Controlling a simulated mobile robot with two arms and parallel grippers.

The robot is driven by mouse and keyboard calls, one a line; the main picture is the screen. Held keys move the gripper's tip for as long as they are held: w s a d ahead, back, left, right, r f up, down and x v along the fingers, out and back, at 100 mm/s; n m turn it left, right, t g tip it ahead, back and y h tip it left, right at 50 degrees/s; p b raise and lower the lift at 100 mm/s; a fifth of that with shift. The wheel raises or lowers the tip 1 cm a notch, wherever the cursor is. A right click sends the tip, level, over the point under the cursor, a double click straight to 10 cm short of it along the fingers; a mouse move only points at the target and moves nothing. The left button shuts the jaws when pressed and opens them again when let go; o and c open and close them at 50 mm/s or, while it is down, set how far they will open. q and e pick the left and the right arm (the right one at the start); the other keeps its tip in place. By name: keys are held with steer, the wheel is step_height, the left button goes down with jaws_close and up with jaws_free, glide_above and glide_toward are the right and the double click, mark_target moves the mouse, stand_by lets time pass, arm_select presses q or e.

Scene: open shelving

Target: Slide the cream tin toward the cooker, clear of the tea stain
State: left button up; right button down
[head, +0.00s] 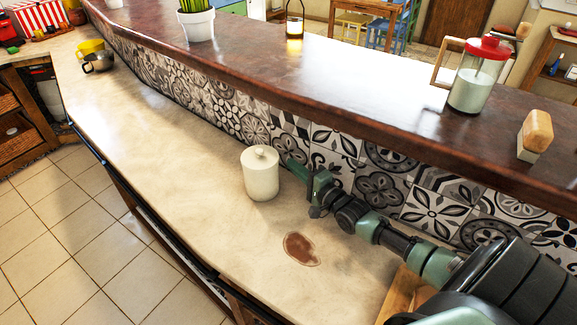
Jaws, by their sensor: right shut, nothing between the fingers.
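The cream tin (261,177), a pale lidded canister with a small knob, stands upright on the beige counter (190,150) near the tiled wall. The brown tea stain (300,248) lies on the counter nearer to me, lower right of the tin. Bare counter shows between stain and tin. My right gripper (298,174) is shut and empty, just right of the tin by the tiles. I cannot tell whether it touches the tin. My left gripper is not in view. I cannot make out a cooker.
A raised dark ledge (330,75) runs along the tiled wall, holding a red-lidded jar (470,88), a lantern (295,22) and a potted plant (197,24). A metal cup (98,62) and yellow item (89,46) stand far left. The counter between them and the tin is clear.

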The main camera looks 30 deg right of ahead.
mark_target(273, 177)
steer(key=shift+w+a+r+p, duration=0.15)
steer(key=shift+a+p, duration=0.2)
steer(key=shift+a, duration=0.7)
steer(key=a, duration=0.3)
steer(key=a+p, duration=0.1)
steer(key=a, duration=0.1)
steer(key=shift+w, duration=0.4)
steer(key=shift+a, duration=0.35)
steer(key=shift+d, duration=0.1)
